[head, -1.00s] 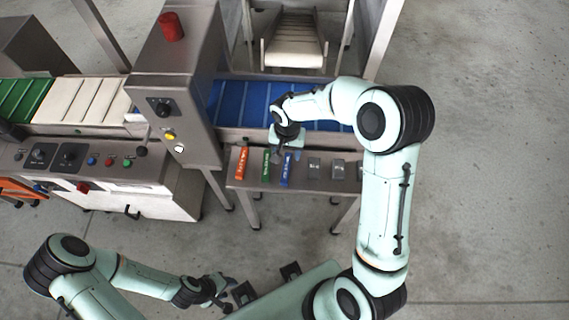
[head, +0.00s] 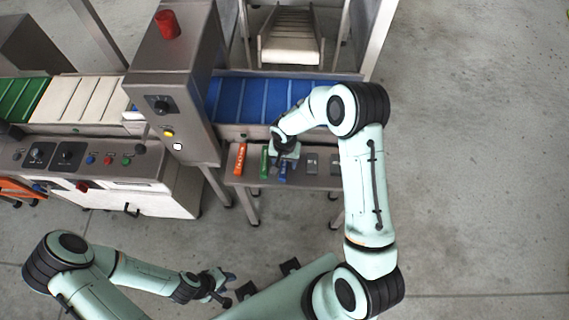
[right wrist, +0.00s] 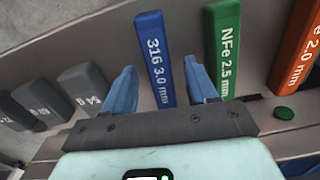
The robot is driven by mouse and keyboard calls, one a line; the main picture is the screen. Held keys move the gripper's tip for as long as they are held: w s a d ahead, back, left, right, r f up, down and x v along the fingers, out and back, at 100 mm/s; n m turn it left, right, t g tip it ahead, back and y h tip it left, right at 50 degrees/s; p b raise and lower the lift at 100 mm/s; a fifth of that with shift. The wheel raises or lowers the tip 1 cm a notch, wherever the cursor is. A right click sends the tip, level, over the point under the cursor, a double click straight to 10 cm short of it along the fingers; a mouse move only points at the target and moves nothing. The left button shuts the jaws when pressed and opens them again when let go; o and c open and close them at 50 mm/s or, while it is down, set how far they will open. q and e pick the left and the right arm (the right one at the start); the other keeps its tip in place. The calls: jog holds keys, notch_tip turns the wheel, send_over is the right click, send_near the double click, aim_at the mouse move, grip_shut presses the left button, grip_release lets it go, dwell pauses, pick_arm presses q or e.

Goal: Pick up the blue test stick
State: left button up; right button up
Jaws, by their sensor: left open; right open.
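The blue test stick (right wrist: 153,50), marked "316 3.0 mm", lies on the narrow metal shelf. In the right wrist view it lies between the two open blue fingers of my right gripper (right wrist: 162,88), with a gap on each side. In the head view my right gripper (head: 284,163) is over the blue stick (head: 283,173) and hides part of it. My left gripper (head: 222,286) is open and empty, low in the head view, far from the shelf.
A green stick (right wrist: 224,45) lies close beside one finger, and an orange stick (right wrist: 298,50) lies beyond it. Several grey blocks (right wrist: 85,84) lie on the other side. The blue conveyor (head: 238,100) runs behind.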

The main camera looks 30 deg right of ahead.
grip_shut()
jog(key=shift+r, duration=0.1)
